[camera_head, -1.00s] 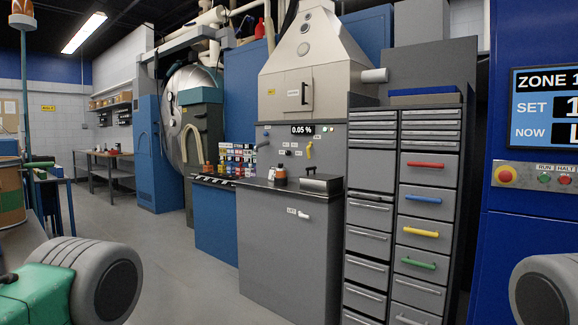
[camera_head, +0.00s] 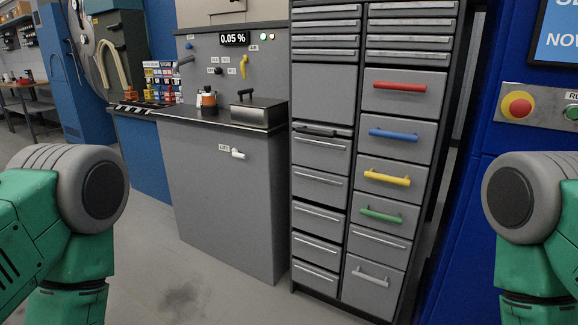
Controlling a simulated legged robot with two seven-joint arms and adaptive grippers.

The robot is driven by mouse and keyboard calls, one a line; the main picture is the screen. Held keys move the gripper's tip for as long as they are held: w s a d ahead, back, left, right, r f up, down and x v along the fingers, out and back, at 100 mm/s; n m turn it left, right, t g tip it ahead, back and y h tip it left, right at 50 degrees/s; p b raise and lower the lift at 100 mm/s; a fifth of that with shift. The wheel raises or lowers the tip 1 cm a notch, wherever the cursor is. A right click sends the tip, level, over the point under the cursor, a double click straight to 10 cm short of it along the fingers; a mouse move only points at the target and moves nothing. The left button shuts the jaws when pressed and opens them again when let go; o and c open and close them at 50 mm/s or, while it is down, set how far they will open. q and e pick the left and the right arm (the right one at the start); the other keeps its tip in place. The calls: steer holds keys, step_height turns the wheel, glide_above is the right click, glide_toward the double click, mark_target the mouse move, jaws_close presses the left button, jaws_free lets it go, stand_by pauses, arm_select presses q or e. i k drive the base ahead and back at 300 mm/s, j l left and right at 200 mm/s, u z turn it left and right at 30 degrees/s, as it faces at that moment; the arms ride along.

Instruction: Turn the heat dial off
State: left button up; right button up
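I cannot make out a labelled heat dial in the head view. On the right, a blue cabinet (camera_head: 470,150) carries a control plate (camera_head: 540,94) with a red button (camera_head: 517,105) on a yellow base and a green button (camera_head: 571,112) at the picture's edge. Part of a screen (camera_head: 558,40) shows above it. On the grey panel at the back left, small dark knobs (camera_head: 217,71) sit below a "0.05 %" display (camera_head: 235,38), beside a yellow lever (camera_head: 244,66). Their labels are too small to read. Only my green and grey arm parts show at both sides; neither gripper is in view.
A grey drawer cabinet (camera_head: 325,103) with coloured handles stands in the middle. Left of it, a dark counter (camera_head: 190,112) holds a metal box (camera_head: 258,112) and an orange-topped bottle (camera_head: 208,101). Open grey floor (camera_head: 215,295) lies in front.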

mark_target(218, 70)
steer(key=i+j+z, duration=0.3)
steer(key=i+j, duration=0.45)
steer(key=i+j+z, duration=0.35)
steer(key=i+j, duration=0.55)
steer(key=j, duration=0.15)
